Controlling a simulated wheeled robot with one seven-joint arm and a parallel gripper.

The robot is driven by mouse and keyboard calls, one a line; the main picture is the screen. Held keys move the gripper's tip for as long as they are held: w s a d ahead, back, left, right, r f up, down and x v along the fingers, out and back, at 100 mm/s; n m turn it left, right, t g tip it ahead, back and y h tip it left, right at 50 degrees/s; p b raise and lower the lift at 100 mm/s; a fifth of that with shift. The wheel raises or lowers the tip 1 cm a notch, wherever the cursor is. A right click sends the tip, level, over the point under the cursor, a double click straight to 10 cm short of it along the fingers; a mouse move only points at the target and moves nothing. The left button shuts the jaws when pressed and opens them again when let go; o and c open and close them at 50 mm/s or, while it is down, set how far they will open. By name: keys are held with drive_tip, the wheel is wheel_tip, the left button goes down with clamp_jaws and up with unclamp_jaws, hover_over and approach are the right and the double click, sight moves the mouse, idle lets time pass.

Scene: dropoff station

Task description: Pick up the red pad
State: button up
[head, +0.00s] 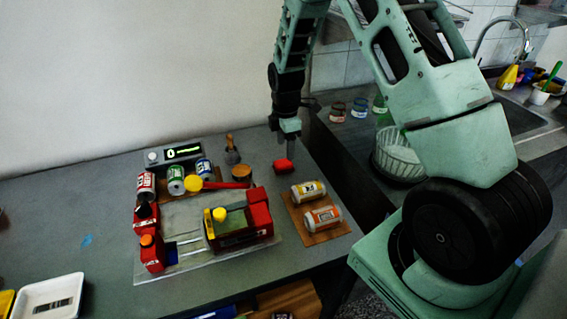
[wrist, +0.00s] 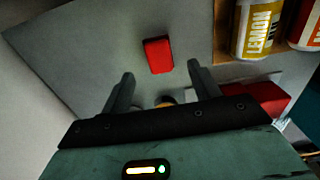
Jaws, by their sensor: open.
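The red pad (head: 284,166) is a small red block lying alone on the grey counter, near its right edge in the head view. It shows again in the wrist view (wrist: 158,55), just beyond my fingertips and roughly centred between them. My gripper (head: 288,148) points down above the pad in the head view. In the wrist view my gripper (wrist: 160,72) is open, with nothing between its fingers. I cannot tell the exact height of the fingertips over the pad.
A wooden board (head: 334,232) with two labelled cans lies nearer than the pad. A station with a red machine (head: 259,211), several cans and a scale (head: 173,154) stands to the left. A sink (head: 522,122) is at the far right. Bare counter surrounds the pad.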

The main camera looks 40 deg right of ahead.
sight(283, 162)
drive_tip(key=shift+w+a+f+p, duration=0.15)
drive_tip(key=shift+f+p, duration=0.45)
drive_tip(key=shift+f, duration=1)
drive_tip(key=shift+w+a+f+p, duration=0.1)
drive_tip(key=shift+f+p, duration=0.5)
drive_tip(key=shift+f, duration=0.95)
drive_tip(key=c, duration=1.1)
